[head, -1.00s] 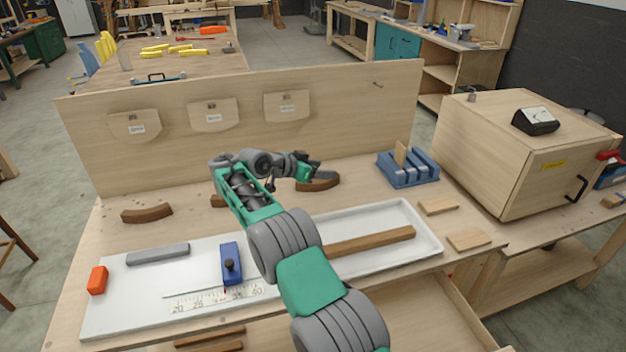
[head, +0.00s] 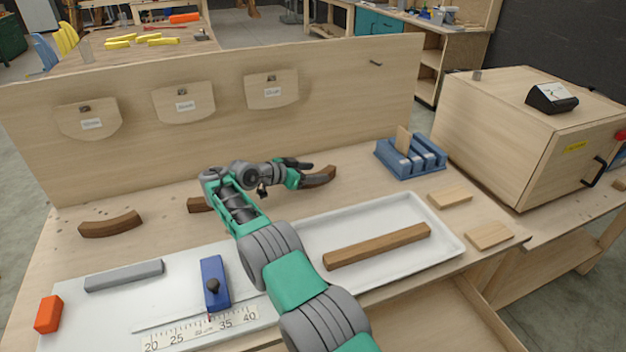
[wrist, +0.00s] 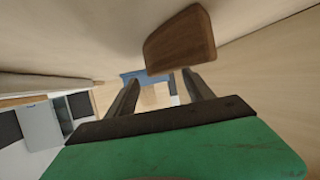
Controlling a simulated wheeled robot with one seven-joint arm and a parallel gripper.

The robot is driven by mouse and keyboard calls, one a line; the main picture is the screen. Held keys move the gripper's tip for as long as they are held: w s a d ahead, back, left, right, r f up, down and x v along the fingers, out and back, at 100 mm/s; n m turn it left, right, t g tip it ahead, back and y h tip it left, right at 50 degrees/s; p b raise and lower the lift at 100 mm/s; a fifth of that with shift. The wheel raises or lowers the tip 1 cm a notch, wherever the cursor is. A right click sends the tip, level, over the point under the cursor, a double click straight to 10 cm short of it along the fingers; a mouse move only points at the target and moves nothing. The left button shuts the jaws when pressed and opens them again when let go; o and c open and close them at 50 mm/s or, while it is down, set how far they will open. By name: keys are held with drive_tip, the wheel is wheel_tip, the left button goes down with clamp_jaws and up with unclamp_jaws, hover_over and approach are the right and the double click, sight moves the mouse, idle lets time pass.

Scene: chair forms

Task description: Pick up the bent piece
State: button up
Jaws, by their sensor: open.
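A dark brown bent piece (head: 322,177) lies on the bench near the back panel, its near end partly hidden by my gripper. My gripper (head: 306,172) is open, its fingers pointing right at this piece, with nothing held. In the wrist view the brown piece's end (wrist: 180,42) is close by, above and beyond the open fingers (wrist: 160,88); I cannot tell whether they touch. A second curved brown piece (head: 111,224) lies at the left of the bench. Another brown piece (head: 198,205) is partly hidden behind my arm, so its shape is unclear.
The upright back panel (head: 340,105) with label pouches stands close behind. A blue slotted rack (head: 412,158) is to the right, beside a wooden cabinet (head: 540,140). In front are a white tray (head: 445,232) holding a straight brown bar (head: 378,246), and a blue sliding block (head: 215,283).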

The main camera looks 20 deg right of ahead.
sight(321, 172)
drive_tip(key=x, duration=0.5)
drive_tip(key=shift+w+p, duration=0.15)
drive_tip(key=shift+p, duration=0.15)
drive_tip(key=shift+a, duration=0.1)
clamp_jaws()
